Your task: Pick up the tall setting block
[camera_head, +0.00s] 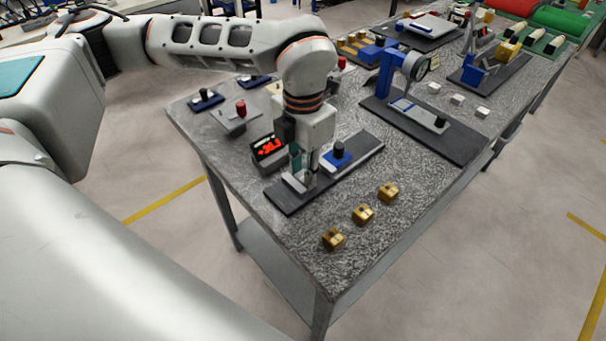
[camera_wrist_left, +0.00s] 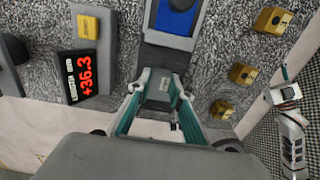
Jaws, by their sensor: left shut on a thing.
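My left gripper (camera_head: 302,178) points down over the front end of a dark base plate (camera_head: 285,200) on the grey speckled table. In the left wrist view its two teal-lined fingers (camera_wrist_left: 160,97) are shut on the sides of a dark grey block, the tall setting block (camera_wrist_left: 161,87), with a small unreadable label. In the head view the fingers mostly hide the block. I cannot tell whether it touches the plate. What looks like my right gripper (camera_wrist_left: 286,92) shows small at the right of the wrist view; its jaws are unclear.
A blue fixture with a black knob (camera_head: 339,154) is on the same plate. A red-digit display (camera_head: 268,148) stands left of the gripper. Three brass blocks (camera_head: 362,213) lie to the right. A blue stand with a dial (camera_head: 392,70) is farther back.

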